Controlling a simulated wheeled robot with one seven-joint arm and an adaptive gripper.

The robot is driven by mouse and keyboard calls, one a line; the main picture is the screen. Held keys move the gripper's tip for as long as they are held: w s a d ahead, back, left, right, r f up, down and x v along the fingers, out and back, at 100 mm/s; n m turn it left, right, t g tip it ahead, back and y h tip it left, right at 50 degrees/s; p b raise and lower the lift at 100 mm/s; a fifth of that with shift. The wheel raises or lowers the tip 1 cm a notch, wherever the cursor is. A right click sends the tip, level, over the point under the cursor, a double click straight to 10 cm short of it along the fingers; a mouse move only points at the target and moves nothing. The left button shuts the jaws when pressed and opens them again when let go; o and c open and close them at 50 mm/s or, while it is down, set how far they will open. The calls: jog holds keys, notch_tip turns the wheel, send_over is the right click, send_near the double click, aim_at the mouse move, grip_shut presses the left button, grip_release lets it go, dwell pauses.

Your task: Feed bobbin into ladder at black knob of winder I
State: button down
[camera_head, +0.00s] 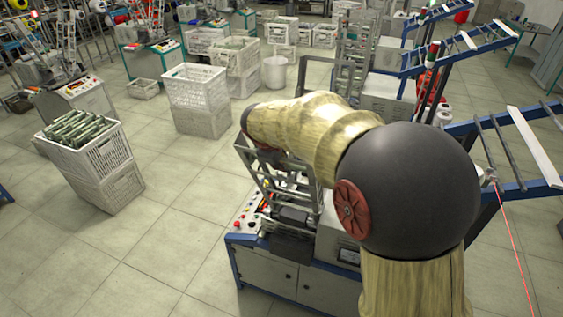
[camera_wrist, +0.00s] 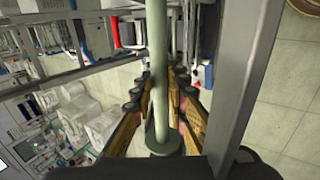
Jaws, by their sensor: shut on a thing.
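My gripper (camera_wrist: 172,95) is shut on a pale green bobbin (camera_wrist: 158,50) in the wrist view. Its wood-coloured fingers lie on both sides of the bobbin's shaft, and a round flange shows at the near end. A grey metal rail of the ladder (camera_wrist: 246,75) runs close along the bobbin's right side; I cannot tell whether they touch. In the head view the winder's ladder frame (camera_head: 272,190) stands above its blue-edged table (camera_head: 245,240), partly behind my arm. My gripper and the bobbin are hidden there. I cannot make out the black knob.
A white crate (camera_head: 110,153) of several green bobbins sits on another crate at the left. More white crates (camera_head: 195,88) stand behind it. Other winders with blue rails (camera_head: 465,45) are at the right. The tiled floor at front left is clear.

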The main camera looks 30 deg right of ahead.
jog(key=shift+f, duration=0.1)
dwell(0.3)
jog(key=b+x, duration=0.2)
jog(key=x, duration=0.2)
jog(key=shift+s+a+f, duration=0.1)
jog(key=shift+a+f, duration=0.05)
dwell(0.4)
dwell(0.3)
jog(key=c, duration=1.7)
grip_release()
jog(key=o, duration=0.3)
jog(key=p+v, duration=0.1)
jog(key=v, duration=0.3)
jog(key=p+v, duration=0.2)
jog(key=v, duration=0.2)
jog(key=p+v, duration=0.2)
jog(key=v, duration=0.2)
jog(key=shift+d+r, duration=0.2)
jog(key=shift+d, duration=0.05)
